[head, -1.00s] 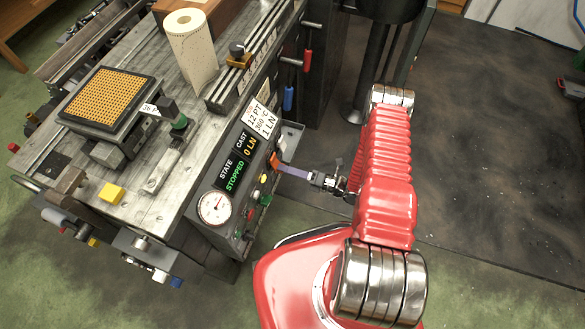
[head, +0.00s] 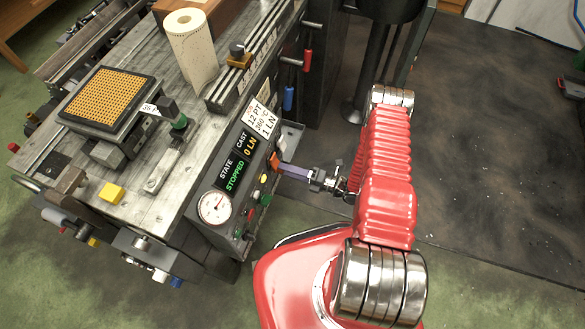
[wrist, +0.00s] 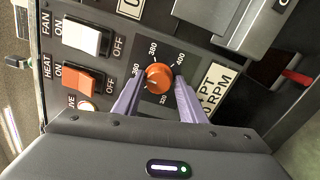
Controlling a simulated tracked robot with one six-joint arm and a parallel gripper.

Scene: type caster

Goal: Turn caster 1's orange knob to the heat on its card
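Caster 1's orange knob (wrist: 159,78) is round and sits on a dark panel, with a dial around it showing 360, 380 and 400. A small pale mark shows on its lower left face; its exact setting is hard to read. My gripper (wrist: 158,90) has its two purple fingers on either side of the knob, with a narrow gap seeming to show at each side. In the head view my gripper (head: 284,168) reaches the panel's right side. The white card (head: 262,117) above the display reads 12 PT, 360 °C, 1 LN.
The white FAN switch (wrist: 86,38) and orange HEAT switch (wrist: 81,84) lie left of the knob. A label plate (wrist: 218,90) lies right of it. A grey housing (wrist: 225,25) juts out above. The display (head: 236,162) reads STOPPED, 0 LN; a gauge (head: 214,207) sits below.

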